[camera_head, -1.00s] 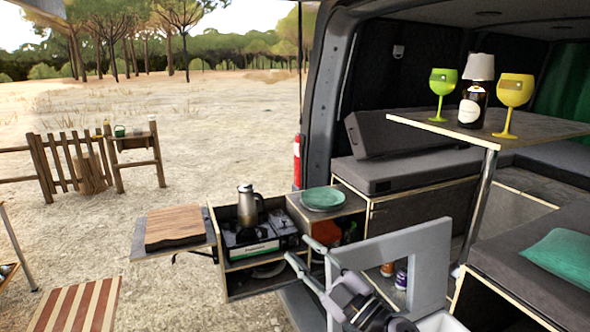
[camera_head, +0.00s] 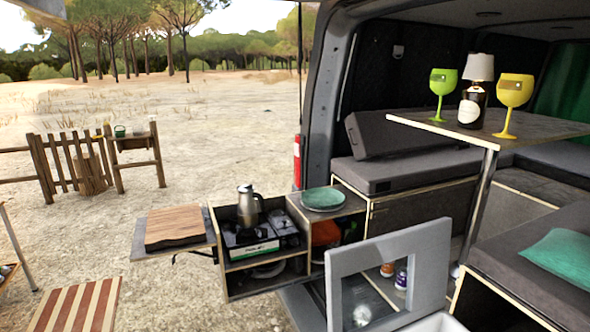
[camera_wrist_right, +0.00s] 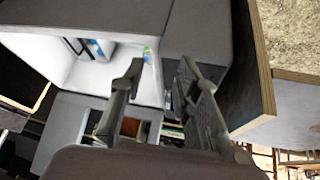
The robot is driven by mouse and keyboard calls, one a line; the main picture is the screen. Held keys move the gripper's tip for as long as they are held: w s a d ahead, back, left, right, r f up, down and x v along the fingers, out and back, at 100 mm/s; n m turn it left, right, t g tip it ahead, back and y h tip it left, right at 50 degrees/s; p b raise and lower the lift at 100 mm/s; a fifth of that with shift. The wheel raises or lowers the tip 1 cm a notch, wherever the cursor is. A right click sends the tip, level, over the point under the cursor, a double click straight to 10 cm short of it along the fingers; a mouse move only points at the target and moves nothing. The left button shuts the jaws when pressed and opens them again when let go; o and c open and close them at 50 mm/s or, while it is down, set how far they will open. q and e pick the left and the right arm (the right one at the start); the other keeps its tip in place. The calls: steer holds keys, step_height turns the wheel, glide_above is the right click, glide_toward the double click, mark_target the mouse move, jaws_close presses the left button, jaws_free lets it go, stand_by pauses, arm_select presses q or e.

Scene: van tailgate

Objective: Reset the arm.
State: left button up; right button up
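My right gripper (camera_wrist_right: 160,70) shows in the right wrist view. Its two fingers are apart, with nothing between them. Past the fingertips is a white-lined box (camera_wrist_right: 100,65) with a few small things inside. Neither gripper shows in the head view. A grey panel with a rectangular opening (camera_head: 440,245) stands at the van's rear, with no arm in front of it. My left gripper is in no frame.
The pull-out kitchen holds a stove with a metal kettle (camera_head: 247,206) and a teal plate (camera_head: 323,198). A wooden board (camera_head: 173,225) lies on its side shelf. A van table (camera_head: 480,130) carries two goblets and a bottle-shaped lamp. A wooden edge (camera_wrist_right: 262,60) is right of the right gripper.

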steer(key=s+f+g, duration=0.2)
steer(key=s+g, duration=0.1)
steer(key=s, duration=0.5)
step_height(320, 180, down, 34)
steer(key=s+b, duration=0.2)
steer(key=b, duration=0.4)
steer(key=s+d+f+g+b, duration=0.2)
steer(key=s+f+b, duration=0.2)
steer(key=s+f, duration=1.1)
step_height(320, 180, down, 3)
steer(key=shift+s+d+f+n, duration=0.1)
steer(key=shift+s+d+n, duration=0.05)
steer(key=shift+d+n, duration=0.15)
